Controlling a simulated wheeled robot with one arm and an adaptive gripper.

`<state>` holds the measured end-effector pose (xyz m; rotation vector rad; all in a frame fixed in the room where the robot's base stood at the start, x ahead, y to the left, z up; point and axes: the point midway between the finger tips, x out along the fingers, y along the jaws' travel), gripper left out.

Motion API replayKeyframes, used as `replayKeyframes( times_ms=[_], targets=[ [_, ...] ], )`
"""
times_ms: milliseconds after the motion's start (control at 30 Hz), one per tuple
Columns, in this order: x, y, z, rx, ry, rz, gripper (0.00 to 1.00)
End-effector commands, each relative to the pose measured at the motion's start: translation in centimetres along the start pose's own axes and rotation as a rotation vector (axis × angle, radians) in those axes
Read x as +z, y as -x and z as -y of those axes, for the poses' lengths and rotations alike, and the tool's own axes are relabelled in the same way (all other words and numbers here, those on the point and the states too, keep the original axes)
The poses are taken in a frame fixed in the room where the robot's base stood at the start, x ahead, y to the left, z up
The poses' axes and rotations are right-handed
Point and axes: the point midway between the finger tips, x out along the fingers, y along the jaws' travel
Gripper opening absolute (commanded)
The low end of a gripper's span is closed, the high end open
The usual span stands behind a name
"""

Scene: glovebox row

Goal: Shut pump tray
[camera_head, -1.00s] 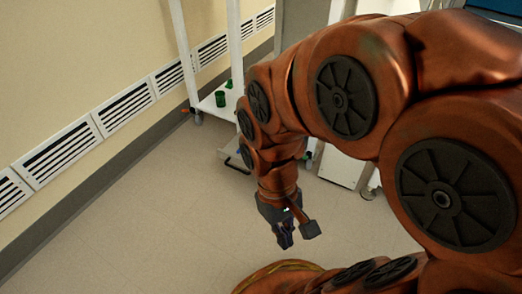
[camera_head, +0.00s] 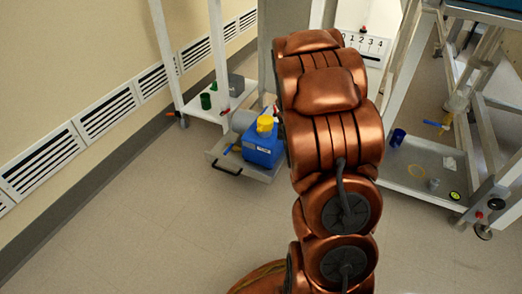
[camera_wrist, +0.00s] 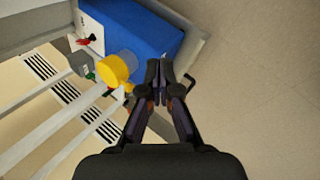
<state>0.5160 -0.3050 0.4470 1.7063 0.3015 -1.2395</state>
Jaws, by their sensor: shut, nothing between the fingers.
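The pump tray (camera_head: 262,174) is a grey drawer-like tray standing out low beside the white frame, with a dark bar handle (camera_head: 227,169) on its front. A blue pump body (camera_head: 262,150) with a yellow cap (camera_head: 265,124) sits in it. In the wrist view the blue body (camera_wrist: 140,30), yellow cap (camera_wrist: 113,70) and part of the tray rim (camera_wrist: 198,42) show. My gripper (camera_wrist: 160,66) is shut and empty, with its tips over the tray's front area in that view. The dark handle (camera_wrist: 190,83) shows just right of the tips; contact cannot be told. In the head view my arm hides the gripper.
A white shelf frame (camera_head: 219,60) with a green cup (camera_head: 205,101) stands left of the tray. On the right, another frame has a low grey shelf (camera_head: 415,178) with a blue cup (camera_head: 397,138) and small items. Open floor lies in front and to the left.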

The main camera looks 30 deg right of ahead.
Motion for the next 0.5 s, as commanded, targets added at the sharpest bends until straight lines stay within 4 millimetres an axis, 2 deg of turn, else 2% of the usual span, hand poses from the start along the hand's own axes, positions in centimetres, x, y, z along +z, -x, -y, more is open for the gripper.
replayKeyframes(
  times_ms=[33, 200, 400, 500],
  targets=[
    [0.5, -1.9, 0.1, 0.013, 0.04, -0.027, 0.0],
    [0.4, -6.6, -0.4, 0.099, 0.203, -0.156, 0.0],
    [-0.4, -11.0, 0.9, 0.212, 0.36, -0.329, 0.0],
    [-1.1, -12.5, 1.9, 0.285, 0.42, -0.422, 0.0]
  ],
)
